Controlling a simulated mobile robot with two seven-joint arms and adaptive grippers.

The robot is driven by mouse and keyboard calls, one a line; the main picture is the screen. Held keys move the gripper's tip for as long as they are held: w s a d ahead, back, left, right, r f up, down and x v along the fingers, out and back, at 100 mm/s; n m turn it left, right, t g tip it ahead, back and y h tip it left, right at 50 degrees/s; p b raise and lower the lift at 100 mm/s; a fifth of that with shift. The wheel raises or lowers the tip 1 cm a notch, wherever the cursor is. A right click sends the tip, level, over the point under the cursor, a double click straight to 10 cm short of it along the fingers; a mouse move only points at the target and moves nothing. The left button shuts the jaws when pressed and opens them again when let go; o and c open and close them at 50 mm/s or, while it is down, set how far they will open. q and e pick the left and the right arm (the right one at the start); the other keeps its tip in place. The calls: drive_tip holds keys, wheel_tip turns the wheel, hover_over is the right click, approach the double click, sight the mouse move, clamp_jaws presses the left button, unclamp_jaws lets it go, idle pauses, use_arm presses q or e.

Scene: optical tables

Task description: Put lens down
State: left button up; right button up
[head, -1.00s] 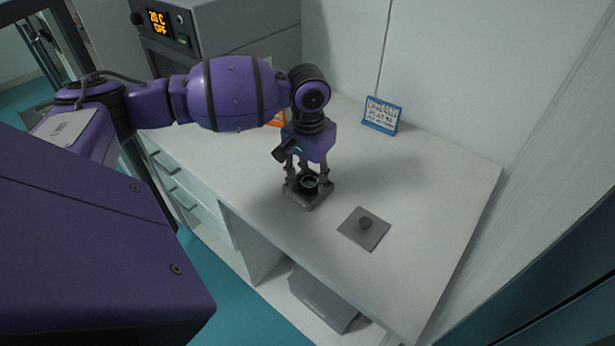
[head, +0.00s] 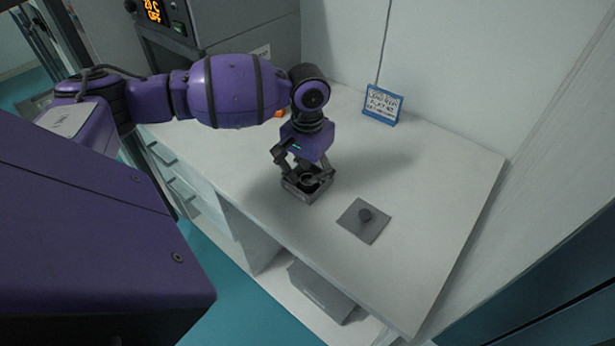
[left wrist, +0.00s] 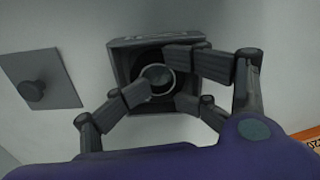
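The lens (left wrist: 158,80), a dark round piece with a pale ring, shows between my left gripper's fingertips in the left wrist view. It is over or in the opening of a small dark square box (left wrist: 122,60), which stands on the table in the head view (head: 302,197). I cannot tell whether the lens rests on the box's floor. My left gripper (head: 307,178) is right above the box, pointing down. Its several jointed fingers are bent inward and close around the lens, their tips at its rim. Fingers partly hide the lens and box. My right gripper is not in view.
A flat grey square plate with a knob (head: 364,215) lies right of the box on the white table (head: 425,200). A blue-framed sign (head: 382,104) stands at the back. A grey device (head: 235,35) stands back left. The table's right side is clear.

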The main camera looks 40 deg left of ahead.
sight(308, 178)
use_arm(q)
drive_tip(key=shift+r, duration=0.4)
wheel_tip(308, 178, up, 12)
drive_tip(key=shift+r+p, duration=0.2)
drive_tip(key=shift+p, duration=0.2)
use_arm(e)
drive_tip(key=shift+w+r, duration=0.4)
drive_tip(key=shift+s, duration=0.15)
